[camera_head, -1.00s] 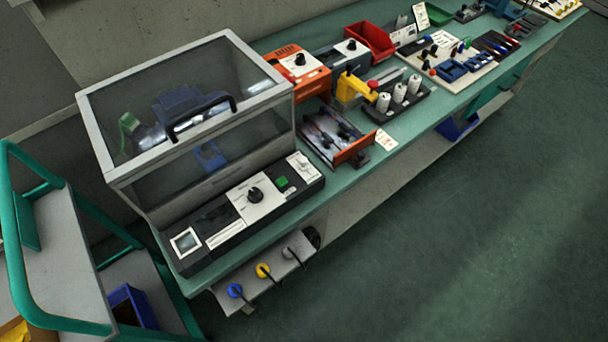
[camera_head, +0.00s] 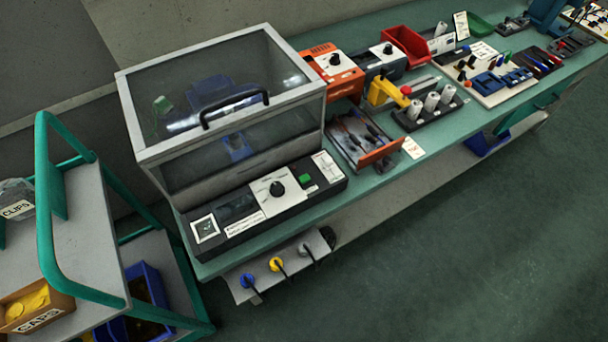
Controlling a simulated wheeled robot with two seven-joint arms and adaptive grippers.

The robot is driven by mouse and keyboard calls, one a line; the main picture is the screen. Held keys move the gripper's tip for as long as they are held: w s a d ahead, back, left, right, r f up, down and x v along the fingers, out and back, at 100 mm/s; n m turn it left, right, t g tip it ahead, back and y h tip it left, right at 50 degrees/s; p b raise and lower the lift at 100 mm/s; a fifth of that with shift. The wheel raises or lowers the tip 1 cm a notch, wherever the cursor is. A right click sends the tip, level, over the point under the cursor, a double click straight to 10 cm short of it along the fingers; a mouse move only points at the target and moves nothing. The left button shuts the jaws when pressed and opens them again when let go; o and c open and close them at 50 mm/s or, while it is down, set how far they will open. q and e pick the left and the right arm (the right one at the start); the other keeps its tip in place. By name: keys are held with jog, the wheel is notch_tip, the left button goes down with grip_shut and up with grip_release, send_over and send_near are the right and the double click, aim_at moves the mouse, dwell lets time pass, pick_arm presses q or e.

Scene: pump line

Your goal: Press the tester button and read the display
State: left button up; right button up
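The tester (camera_head: 262,203) is a dark control box along the front edge of the bench, below a grey-framed clear cover (camera_head: 222,90) that is closed. A small white-framed square (camera_head: 205,229) is at the panel's left end. A blue part (camera_head: 237,147) shows dimly inside the cover. Neither gripper is in view.
A green-railed cart (camera_head: 75,255) with a caps box (camera_head: 36,304) and blue bins stands at left. An open tray of tools (camera_head: 362,142) lies right of the tester. The floor (camera_head: 440,260) at right is clear.

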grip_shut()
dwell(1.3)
